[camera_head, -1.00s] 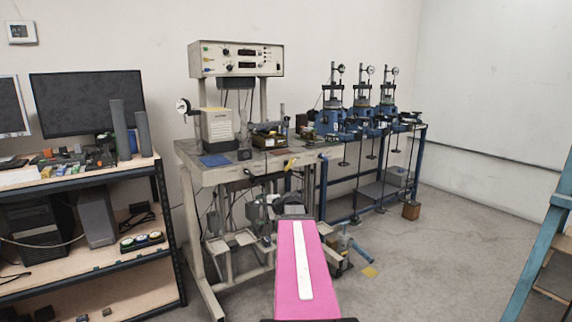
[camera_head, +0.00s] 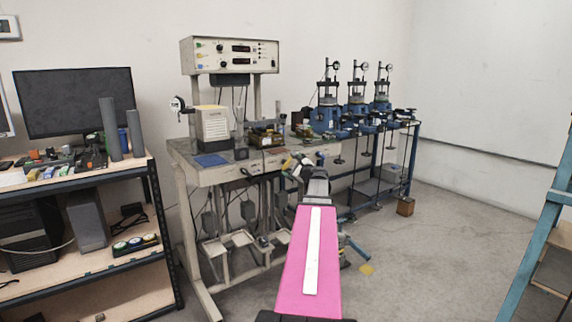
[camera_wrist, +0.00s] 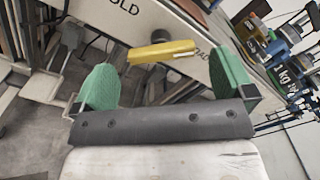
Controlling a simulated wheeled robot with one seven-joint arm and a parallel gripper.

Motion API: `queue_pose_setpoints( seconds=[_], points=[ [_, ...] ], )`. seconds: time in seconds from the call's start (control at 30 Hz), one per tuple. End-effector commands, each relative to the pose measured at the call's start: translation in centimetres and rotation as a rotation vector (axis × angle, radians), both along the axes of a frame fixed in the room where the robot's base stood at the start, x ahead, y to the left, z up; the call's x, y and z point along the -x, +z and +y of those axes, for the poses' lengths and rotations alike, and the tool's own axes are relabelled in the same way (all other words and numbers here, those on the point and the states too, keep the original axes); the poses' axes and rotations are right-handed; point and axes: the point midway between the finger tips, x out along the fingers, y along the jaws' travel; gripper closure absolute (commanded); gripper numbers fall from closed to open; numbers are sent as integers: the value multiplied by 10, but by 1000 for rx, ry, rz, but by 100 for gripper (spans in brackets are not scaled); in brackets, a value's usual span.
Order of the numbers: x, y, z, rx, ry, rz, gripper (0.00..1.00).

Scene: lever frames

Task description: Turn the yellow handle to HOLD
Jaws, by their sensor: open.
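The yellow handle (camera_wrist: 160,52) is a short bar on the pale front panel (camera_wrist: 190,35) of the bench. In the wrist view it lies nearly level across the picture, its right end by a partly covered label ending in "OAD". A label ending in "OLD" is at the upper left. My gripper (camera_wrist: 166,80) is open, with green pads to the left and right of the handle. The handle appears just beyond the pads, and I see no contact. In the head view the handle (camera_head: 287,164) is small, beside my gripper (camera_head: 300,168).
The bench (camera_head: 215,174) carries a control box (camera_head: 230,55) and instruments. Blue presses (camera_head: 355,115) stand to the right on a blue frame. A shelf with a monitor (camera_head: 75,103) is at the left, and a blue ladder-like frame (camera_head: 535,220) at the right. Floor is clear at the right.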

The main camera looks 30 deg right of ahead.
Motion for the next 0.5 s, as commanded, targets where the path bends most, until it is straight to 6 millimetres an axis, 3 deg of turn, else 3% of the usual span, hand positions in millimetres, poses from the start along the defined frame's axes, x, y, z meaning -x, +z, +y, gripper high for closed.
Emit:
queue_pose_setpoints(
  seconds=[0.03, 0.2, 0.5],
  points=[
    [-13, 0, -1, 1, 1, 1, 0],
    [-37, 0, 2, 1, 1, 0, 0],
    [-52, 0, 4, 1, -1, 1, 0]
  ],
)
